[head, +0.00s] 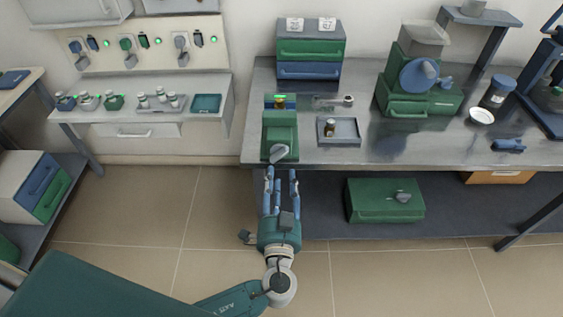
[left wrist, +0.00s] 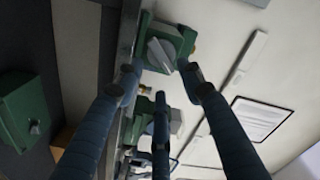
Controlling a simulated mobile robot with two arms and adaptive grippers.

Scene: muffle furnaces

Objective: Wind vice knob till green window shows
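The green vice (head: 281,126) stands at the left front of the steel bench. Its grey knob (head: 279,153) faces the front edge and also shows in the left wrist view (left wrist: 161,54). A small bright green strip (head: 281,96) shows at the vice's far end, above an amber piece (head: 280,103). My left gripper (head: 281,177) is in front of the knob, below it in the head view, with its fingers pointing at it. In the left wrist view its three fingers (left wrist: 155,80) are spread, with nothing held between them. Contact with the knob cannot be told. My right gripper is not in view.
A tray (head: 350,138) with a small bottle lies right of the vice. Green and blue drawers (head: 310,52) stand behind. A green machine (head: 415,90) is further right. A green box (head: 384,203) sits on the lower shelf. The floor before the bench is clear.

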